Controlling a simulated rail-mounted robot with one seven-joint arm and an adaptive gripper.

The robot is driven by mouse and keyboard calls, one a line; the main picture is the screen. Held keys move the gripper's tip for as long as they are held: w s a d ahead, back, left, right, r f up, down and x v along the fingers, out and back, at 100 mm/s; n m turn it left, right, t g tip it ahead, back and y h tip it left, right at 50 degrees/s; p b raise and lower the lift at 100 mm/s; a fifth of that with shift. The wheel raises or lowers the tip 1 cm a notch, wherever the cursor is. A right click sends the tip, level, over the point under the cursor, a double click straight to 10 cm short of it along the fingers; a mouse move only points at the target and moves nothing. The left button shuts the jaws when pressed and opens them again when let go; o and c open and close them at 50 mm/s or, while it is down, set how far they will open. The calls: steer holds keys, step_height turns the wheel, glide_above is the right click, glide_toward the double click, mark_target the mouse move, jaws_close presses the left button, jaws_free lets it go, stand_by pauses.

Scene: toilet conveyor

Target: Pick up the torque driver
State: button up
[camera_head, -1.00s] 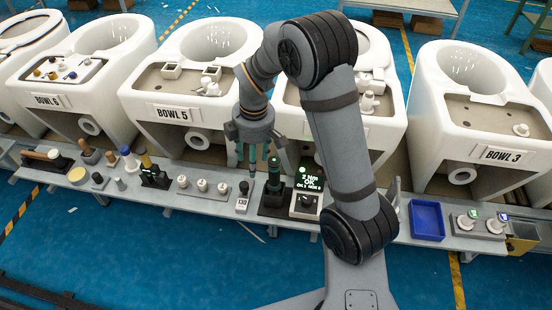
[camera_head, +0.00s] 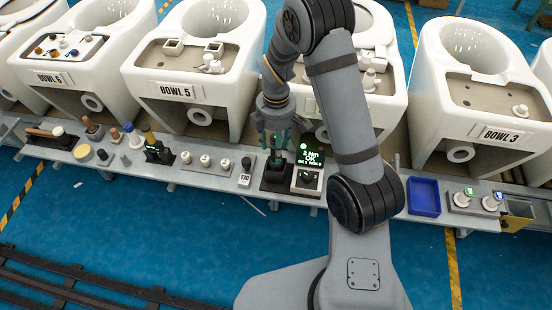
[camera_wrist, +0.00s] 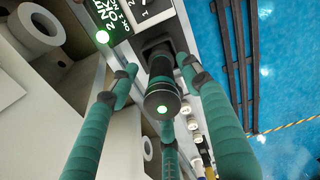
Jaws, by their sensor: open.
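The torque driver (camera_head: 275,162) stands upright in a black dock (camera_head: 276,184) on the bench, left of the display reading 2 Nm OK. In the wrist view the driver (camera_wrist: 161,98) is seen from above, dark with a green light on its end. My gripper (camera_head: 276,145) is open and points down over the driver. Its teal fingers (camera_wrist: 160,88) spread around the driver's upper part, with visible gaps at the left and right. Whether the third finger touches the driver cannot be told. The driver's lower end is hidden in the dock.
The display unit (camera_head: 308,178) stands close on the driver's right. A small tag marked 130 (camera_head: 245,178) and several white knobs (camera_head: 205,160) are to the left. A blue tray (camera_head: 423,197) lies farther right. White toilet bowls (camera_head: 190,92) line the bench's far side.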

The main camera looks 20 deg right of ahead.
step_height(320, 180, down, 4)
steer(key=shift+s+r, duration=0.1)
steer(key=shift+r, duration=0.1)
steer(key=shift+c, duration=1.2)
jaws_close()
